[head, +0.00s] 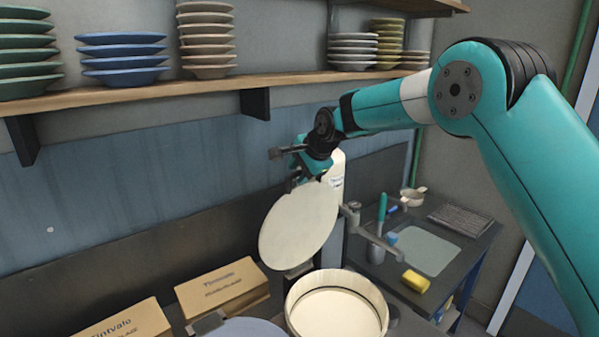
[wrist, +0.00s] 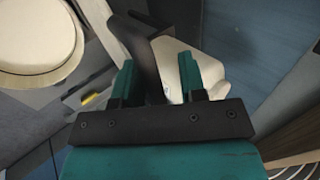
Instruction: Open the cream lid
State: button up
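The cream lid (head: 300,225) is a pale round disc standing raised and steeply tilted behind the round cream drum (head: 337,312). The drum's mouth is uncovered, and the drum also shows at the upper left of the wrist view (wrist: 35,35). My gripper (head: 300,172) is at the top edge of the lid, in front of the back wall. In the wrist view my gripper's two teal fingers (wrist: 158,82) stand apart. A dark bar (wrist: 145,60) passes between them, with a gap towards the right finger. Contact with the lid is hard to make out.
A wooden shelf (head: 130,98) with stacked plates runs along the wall above. Two cardboard boxes, one of them here (head: 222,288), stand left of the drum. A side table at right holds a yellow sponge (head: 415,281) and a grey mat (head: 430,248). A tap (head: 372,232) stands between.

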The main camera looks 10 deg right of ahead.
jog(key=shift+s+f, duration=0.15)
jog(key=shift+f, duration=0.2)
jog(key=b+v, duration=0.7)
jog(key=v, duration=1)
jog(key=shift+r, duration=0.45)
jog(key=shift+d, duration=0.1)
jog(key=s+f+n+g+b, duration=0.2)
jog(key=s+f+n, duration=0.4)
jog(key=s+f, duration=0.3)
jog(key=s+f+n+g+b, duration=0.2)
jog(key=s+f+n+b, duration=0.3)
jog(key=s+f, duration=0.5)
jog(key=s+f+n+g+b, duration=0.2)
jog(key=s+f+n, duration=0.5)
jog(key=s, duration=1.1)
notch_tip(320, 180, down, 3)
jog(key=shift+s+r+n+g+b, duration=0.2)
jog(key=shift+n+g+b, duration=0.15)
jog(key=shift+b, duration=0.5)
